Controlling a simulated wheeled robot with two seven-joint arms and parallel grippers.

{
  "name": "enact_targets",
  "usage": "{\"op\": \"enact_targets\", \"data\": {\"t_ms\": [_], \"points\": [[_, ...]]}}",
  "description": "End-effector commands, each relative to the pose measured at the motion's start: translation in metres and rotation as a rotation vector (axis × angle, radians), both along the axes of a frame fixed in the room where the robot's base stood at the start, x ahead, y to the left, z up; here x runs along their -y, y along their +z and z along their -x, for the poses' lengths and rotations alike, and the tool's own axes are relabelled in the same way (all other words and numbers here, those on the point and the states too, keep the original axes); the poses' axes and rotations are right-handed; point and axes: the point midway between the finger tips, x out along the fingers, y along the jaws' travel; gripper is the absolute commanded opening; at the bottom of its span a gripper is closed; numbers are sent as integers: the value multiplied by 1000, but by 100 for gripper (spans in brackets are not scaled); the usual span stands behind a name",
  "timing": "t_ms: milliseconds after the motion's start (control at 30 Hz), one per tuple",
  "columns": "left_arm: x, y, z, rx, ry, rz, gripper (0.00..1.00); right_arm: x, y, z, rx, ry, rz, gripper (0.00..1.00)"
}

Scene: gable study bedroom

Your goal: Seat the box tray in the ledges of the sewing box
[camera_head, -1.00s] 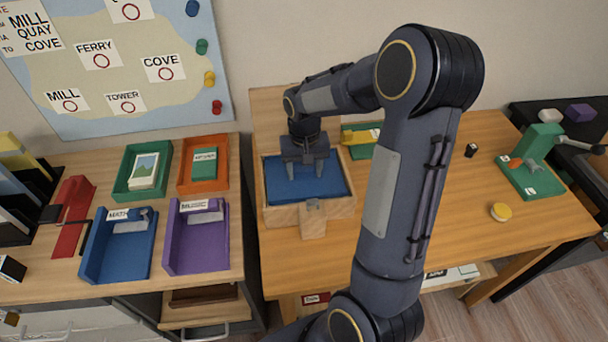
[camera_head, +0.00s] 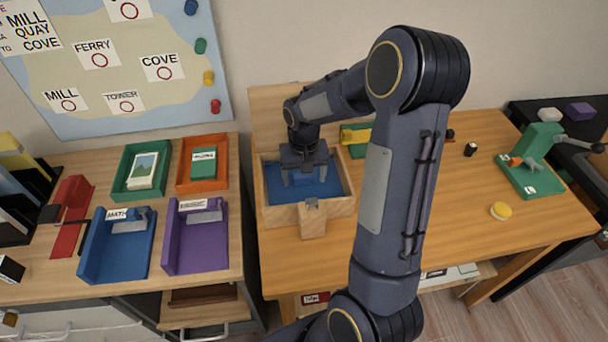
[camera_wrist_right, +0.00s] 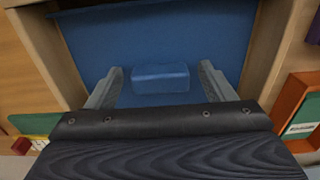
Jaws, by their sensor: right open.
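The sewing box (camera_head: 340,208) is a pale wooden box with its lid raised at the back and a latch on its front. The blue box tray (camera_head: 300,195) lies inside it, below the rim and roughly level; the ledges are hidden. My right gripper (camera_head: 305,177) reaches down into the box over the tray. In the right wrist view, its open fingers (camera_wrist_right: 161,75) stand either side of the tray's blue block handle (camera_wrist_right: 160,79), with a gap on each side. The blue tray floor (camera_wrist_right: 155,35) lies between the wooden box walls (camera_wrist_right: 262,50). My left gripper is out of view.
Blue (camera_head: 122,262), purple (camera_head: 197,260), green (camera_head: 127,160) and orange (camera_head: 217,143) trays stand left of the box. A yellow round thing (camera_head: 501,211) and a green stand (camera_head: 530,175) are at right. The table's right part has free room.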

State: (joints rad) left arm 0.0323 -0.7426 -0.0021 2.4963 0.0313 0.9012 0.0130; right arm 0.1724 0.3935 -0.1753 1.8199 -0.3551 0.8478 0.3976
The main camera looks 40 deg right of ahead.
Motion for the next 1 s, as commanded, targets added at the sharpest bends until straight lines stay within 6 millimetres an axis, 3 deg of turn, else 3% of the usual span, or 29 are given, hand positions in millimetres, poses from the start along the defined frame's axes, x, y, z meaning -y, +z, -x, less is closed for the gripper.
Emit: {"op": "enact_targets", "data": {"t_ms": [167, 533, 800, 1000], "points": [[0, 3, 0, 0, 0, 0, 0, 0, 12, -1, 3, 0, 1, 76], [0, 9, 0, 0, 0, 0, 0, 0, 89, -1, 6, 0, 1, 76], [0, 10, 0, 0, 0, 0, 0, -1, 121, 0, 2, 1, -1, 76], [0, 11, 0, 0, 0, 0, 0, -19, 141, 25, 74, 42, -54, 76]]}}
